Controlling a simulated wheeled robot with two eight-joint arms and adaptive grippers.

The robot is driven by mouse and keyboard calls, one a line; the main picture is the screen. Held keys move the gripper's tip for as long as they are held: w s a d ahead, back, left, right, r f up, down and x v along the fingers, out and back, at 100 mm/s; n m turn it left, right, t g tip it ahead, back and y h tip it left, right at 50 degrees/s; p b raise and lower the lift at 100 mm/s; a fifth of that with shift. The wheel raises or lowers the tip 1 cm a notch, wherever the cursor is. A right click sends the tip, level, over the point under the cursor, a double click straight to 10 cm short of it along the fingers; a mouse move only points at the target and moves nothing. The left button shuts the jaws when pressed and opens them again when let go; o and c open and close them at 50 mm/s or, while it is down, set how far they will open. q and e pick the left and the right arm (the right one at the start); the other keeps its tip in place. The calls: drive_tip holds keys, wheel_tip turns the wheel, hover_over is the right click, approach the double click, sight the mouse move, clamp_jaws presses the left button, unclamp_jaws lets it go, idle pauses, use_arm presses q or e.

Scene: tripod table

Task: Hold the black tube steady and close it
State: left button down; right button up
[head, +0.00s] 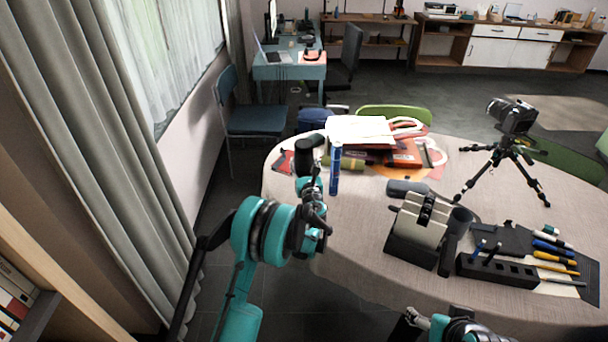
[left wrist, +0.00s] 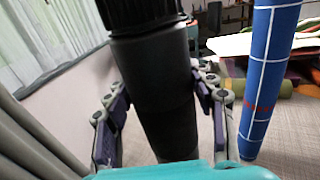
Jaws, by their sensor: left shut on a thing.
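The black tube (left wrist: 165,90) stands roughly upright between the fingers of my left gripper (left wrist: 165,108) in the left wrist view. The gripper is shut on it. A wider, ribbed black cap (left wrist: 142,14) is at its top; the frame cuts it off, so I cannot tell how tightly it is closed. In the head view the tube (head: 304,158) is held at the table's left edge, its lower part hidden by my gripper (head: 312,186). My right gripper (head: 412,322) is at the bottom edge, mostly out of frame, away from the tube; its opening is unclear.
A blue tube (head: 336,170) stands close to the right of the black one. Papers and books (head: 375,142) lie behind. A grey device (head: 420,225), a pen holder (head: 497,271) and a camera on a tripod (head: 513,150) occupy the right of the table (head: 350,240). The front left is clear.

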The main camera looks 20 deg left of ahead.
sight(304, 172)
use_arm(q)
wheel_tip(304, 172, down, 4)
drive_tip(key=shift+f+b, duration=0.1)
drive_tip(key=shift+b, duration=0.95)
drive_tip(key=shift+r, duration=0.2)
drive_tip(key=shift+f, duration=0.1)
drive_tip(key=shift+f, duration=0.15)
drive_tip(key=c, duration=0.6)
unclamp_jaws()
drive_tip(key=shift+o, duration=0.2)
